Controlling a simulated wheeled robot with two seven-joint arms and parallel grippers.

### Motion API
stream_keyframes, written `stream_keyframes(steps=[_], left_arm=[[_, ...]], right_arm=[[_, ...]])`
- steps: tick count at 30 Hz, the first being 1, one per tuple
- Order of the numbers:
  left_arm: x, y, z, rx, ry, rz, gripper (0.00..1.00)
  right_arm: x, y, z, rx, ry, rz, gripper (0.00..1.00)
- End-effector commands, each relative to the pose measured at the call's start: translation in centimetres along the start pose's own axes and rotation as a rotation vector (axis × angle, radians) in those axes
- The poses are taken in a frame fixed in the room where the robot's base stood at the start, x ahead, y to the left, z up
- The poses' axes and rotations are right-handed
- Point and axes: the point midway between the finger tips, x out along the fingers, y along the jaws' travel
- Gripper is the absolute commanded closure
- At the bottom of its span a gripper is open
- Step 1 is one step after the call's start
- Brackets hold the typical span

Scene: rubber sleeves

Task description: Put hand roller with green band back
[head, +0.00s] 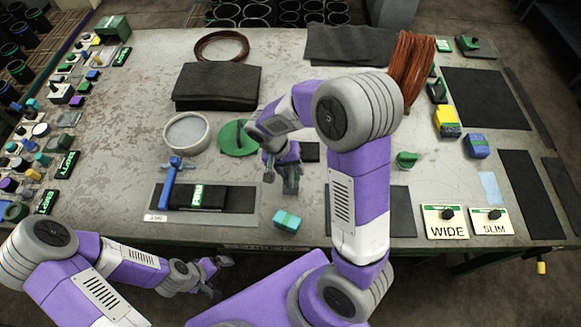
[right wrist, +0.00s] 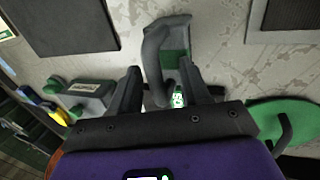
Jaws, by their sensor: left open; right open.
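In the right wrist view a dark grey curved piece with a green part (right wrist: 165,50) stands between my right fingers; it looks like the hand roller, with a small green label showing beside it. My right gripper (head: 280,178) is open, low over the middle of the table in the head view; its fingers (right wrist: 162,78) lie on either side of the grey piece, and I cannot tell whether they touch it. In the head view the roller is hard to tell apart from the fingers. My left gripper (head: 222,276) is open and empty before the table's front edge.
A green disc (head: 233,139) and a round grey dish (head: 186,133) are left of my right gripper. A blue-handled tool (head: 170,182) and a teal block (head: 286,221) lie nearer me. WIDE (head: 447,231) and SLIM (head: 491,228) plates stand front right.

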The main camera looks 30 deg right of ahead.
Motion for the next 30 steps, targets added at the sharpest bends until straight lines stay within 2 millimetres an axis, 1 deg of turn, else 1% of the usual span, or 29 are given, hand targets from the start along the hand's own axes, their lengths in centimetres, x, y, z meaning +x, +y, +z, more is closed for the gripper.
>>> stream_keyframes(steps=[5, 12, 15, 18, 21, 30], left_arm=[[-0.9, 0.3, 0.0, 0.000, 0.000, 0.000, 0.00], [-1.9, 0.7, 0.1, 0.000, 0.000, 0.000, 0.00], [-2.2, 0.8, 0.1, 0.000, 0.000, 0.000, 0.00], [-2.4, 0.9, 0.1, 0.000, 0.000, 0.000, 0.00], [-2.5, 0.9, 0.1, 0.000, 0.000, 0.000, 0.00], [-2.5, 0.9, 0.1, 0.000, 0.000, 0.000, 0.00]], right_arm=[[-3.3, 0.0, -0.1, 0.002, 0.005, -0.004, 0.53], [-8.6, 0.0, -0.1, 0.000, 0.005, -0.004, 0.53], [-10.2, 0.0, -0.1, 0.001, 0.003, -0.003, 0.53], [-11.3, 0.0, -0.1, 0.000, 0.003, -0.001, 0.53], [-11.9, 0.0, 0.0, 0.000, 0.001, -0.001, 0.53], [-12.1, 0.0, 0.0, 0.000, 0.001, 0.000, 0.53]])
